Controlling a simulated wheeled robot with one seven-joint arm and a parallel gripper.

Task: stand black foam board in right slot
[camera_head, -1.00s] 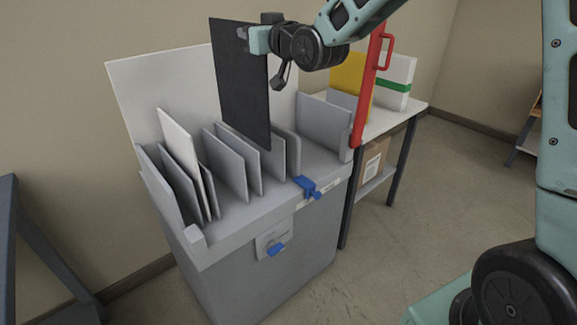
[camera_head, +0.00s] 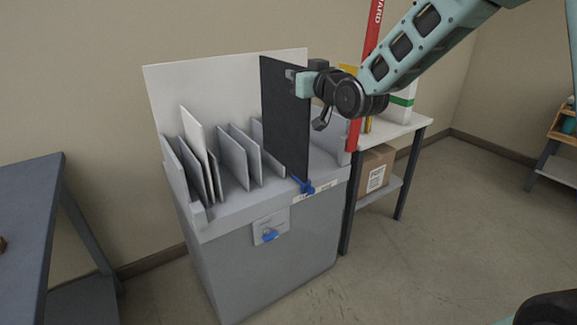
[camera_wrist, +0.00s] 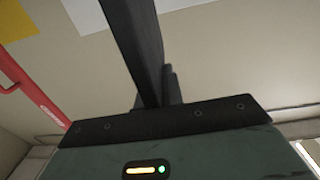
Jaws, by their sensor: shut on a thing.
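The black foam board (camera_head: 284,115) is upright in the head view, over the right part of the grey slotted cabinet (camera_head: 270,275). Its lower front corner is beside the blue clamp (camera_head: 302,186) on the front edge. Whether its bottom touches the slot floor cannot be told. My gripper (camera_head: 299,83) is shut on the board's upper right edge. The right slot (camera_head: 328,150) is partly hidden behind the board. In the wrist view, a dark slab, apparently the board (camera_wrist: 142,45), shows nearly edge-on above my gripper (camera_wrist: 155,100).
Several grey dividers (camera_head: 238,157) and a white sheet (camera_head: 193,135) stand left of the board. A white back panel (camera_head: 205,85) rises behind. A red bar (camera_head: 370,40) stands close right, before a side table (camera_head: 405,128). A dark table (camera_head: 30,195) is at left.

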